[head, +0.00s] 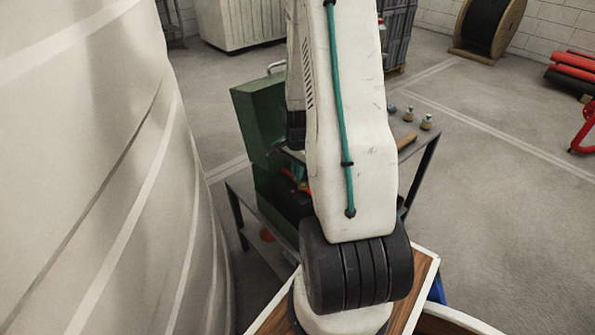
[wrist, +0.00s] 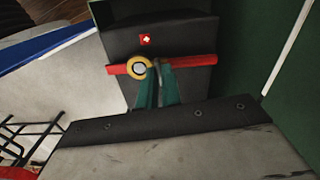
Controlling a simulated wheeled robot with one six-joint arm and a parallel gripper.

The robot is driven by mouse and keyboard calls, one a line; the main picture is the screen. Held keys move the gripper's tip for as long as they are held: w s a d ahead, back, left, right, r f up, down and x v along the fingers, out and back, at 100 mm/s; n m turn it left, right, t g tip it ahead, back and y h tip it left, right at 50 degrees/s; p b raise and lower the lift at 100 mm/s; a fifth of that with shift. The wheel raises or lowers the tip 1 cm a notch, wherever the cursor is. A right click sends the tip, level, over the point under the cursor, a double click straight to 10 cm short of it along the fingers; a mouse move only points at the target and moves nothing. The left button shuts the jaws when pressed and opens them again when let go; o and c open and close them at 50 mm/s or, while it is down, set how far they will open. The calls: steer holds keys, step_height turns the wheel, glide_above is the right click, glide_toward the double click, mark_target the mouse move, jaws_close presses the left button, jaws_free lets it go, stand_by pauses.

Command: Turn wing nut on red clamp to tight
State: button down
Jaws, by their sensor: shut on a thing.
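The red clamp (wrist: 190,63) is a bar lying across the front of a dark block (wrist: 175,35) in the wrist view. A round brass-coloured piece with a pale centre, seemingly the wing nut (wrist: 139,67), sits at the bar's left part. My gripper (wrist: 155,76) has its teal fingers together at the right side of this piece, shut on it; the fingers hide part of the nut and bar. In the head view a bit of the red clamp (head: 288,175) shows left of my arm, which hides most of the work spot.
A green case (head: 258,115) stands open on a grey metal table (head: 240,185). Small brass items (head: 426,122) lie at the table's right end. A large pale tank (head: 90,170) fills the left. Open floor (head: 490,190) lies to the right.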

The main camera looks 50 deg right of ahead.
steer(key=c, duration=1.6)
jaws_free()
step_height(320, 180, up, 8)
steer(key=shift+f, duration=0.1)
